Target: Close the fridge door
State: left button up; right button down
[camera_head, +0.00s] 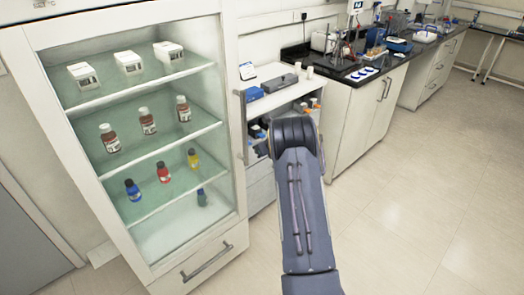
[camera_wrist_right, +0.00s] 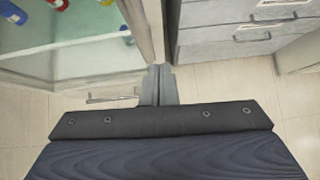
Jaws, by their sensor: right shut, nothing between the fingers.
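The fridge (camera_head: 130,255) stands at the left in the head view, with a pale frame and a see-through glass front. A long upright door handle (camera_head: 242,125) runs along its right edge. In the right wrist view the pale door edge (camera_wrist_right: 148,25) comes down from the top middle. I cannot tell how far the door stands from the fridge body. My right gripper (camera_wrist_right: 158,72) is shut and empty. Its fingertips are at the lower end of that door edge; I cannot tell whether they touch. My left gripper is not in view.
White boxes (camera_head: 128,62), brown bottles (camera_head: 147,121) and coloured bottles (camera_head: 163,172) stand on the fridge shelves. A drawer handle (camera_head: 207,262) sits below. A shelf unit (camera_head: 262,185) and a dark-topped lab counter (camera_head: 360,120) stand to the right. The floor (camera_head: 430,210) at right is clear.

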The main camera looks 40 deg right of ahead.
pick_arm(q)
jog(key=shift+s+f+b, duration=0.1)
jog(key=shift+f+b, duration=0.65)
pick_arm(e)
jog(key=d+v, duration=0.2)
jog(key=v, duration=0.8)
jog(key=shift+s+f, duration=0.2)
jog(key=shift+s, duration=0.1)
jog(key=shift+r, duration=0.1)
jog(key=s+a+r+m+t+h, duration=0.2)
jog(key=a+r+m+h, duration=0.1)
jog(key=r+m, duration=0.6)
jog(key=s+a+r+m+t+h, duration=0.1)
jog(key=s+a+r+m+h, duration=0.15)
jog(key=r+m, duration=0.6)
jog(key=s+a+f+m+g+y, duration=0.2)
jog(key=s+a+m, duration=0.4)
jog(key=a, duration=0.5)
jog(key=s+a+f+m+g+y, duration=0.2)
jog(key=s+a+f+m+y, duration=0.2)
jog(key=s+a+m, duration=0.3)
jog(key=s+a+f+m+g+y, duration=0.2)
jog(key=s+a+m, duration=0.4)
jog(key=s+a, duration=0.6)
notch_tip(320, 180, down, 2)
jog(key=a+y, duration=0.1)
jog(key=a, duration=0.2)
jog(key=shift+s+f+m+y, duration=0.25)
jog(key=shift+s+m+y, duration=0.1)
